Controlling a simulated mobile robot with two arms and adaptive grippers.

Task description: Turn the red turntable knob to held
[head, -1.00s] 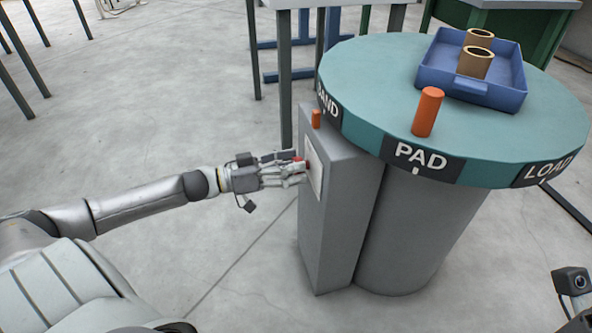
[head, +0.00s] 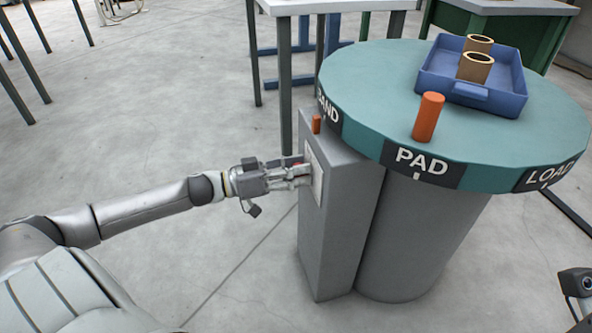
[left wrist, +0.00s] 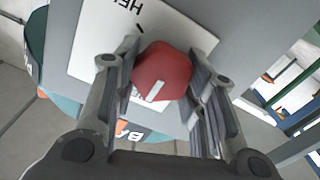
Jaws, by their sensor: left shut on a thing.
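The red turntable knob (left wrist: 163,70) sits on a white label plate (left wrist: 90,45) on the grey control box (head: 335,220). In the left wrist view it lies between the two fingers of my left gripper (left wrist: 165,85), which is shut on it. A white mark on the knob is at its lower side in that view, away from the partly visible "HE" lettering and its tick at the top. In the head view my left gripper (head: 302,171) reaches the box from the left and its fingers mostly hide the knob.
A smaller orange peg (head: 316,124) stands on the box.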

